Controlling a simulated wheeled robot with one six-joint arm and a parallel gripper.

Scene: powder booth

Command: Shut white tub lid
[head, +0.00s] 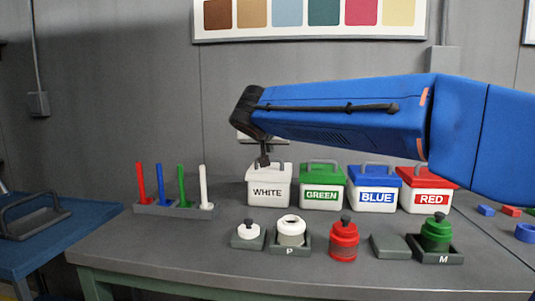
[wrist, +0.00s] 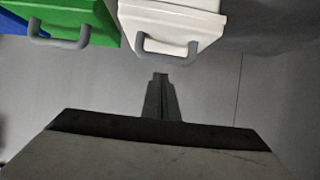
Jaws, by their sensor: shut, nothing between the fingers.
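The white tub (head: 268,190), labelled WHITE, stands at the left end of a row of tubs on the bench. Its white lid (head: 281,171) appears to lie down on top, with a grey handle; whether it is fully seated I cannot tell. The wrist view shows the lid (wrist: 172,18) and its handle (wrist: 168,47) at the top. My gripper (head: 263,162) points down over the tub's front left part in the head view and hides part of the lid and handle. In the wrist view my gripper (wrist: 160,78) has its fingers together, empty, just below the handle in the picture.
Green (head: 321,190), blue (head: 375,191) and red (head: 427,192) tubs stand to the right with lids down. A rack of coloured rods (head: 173,208) is at left. Small jars, including white (head: 291,230), red (head: 343,240) and green (head: 436,233), stand in front.

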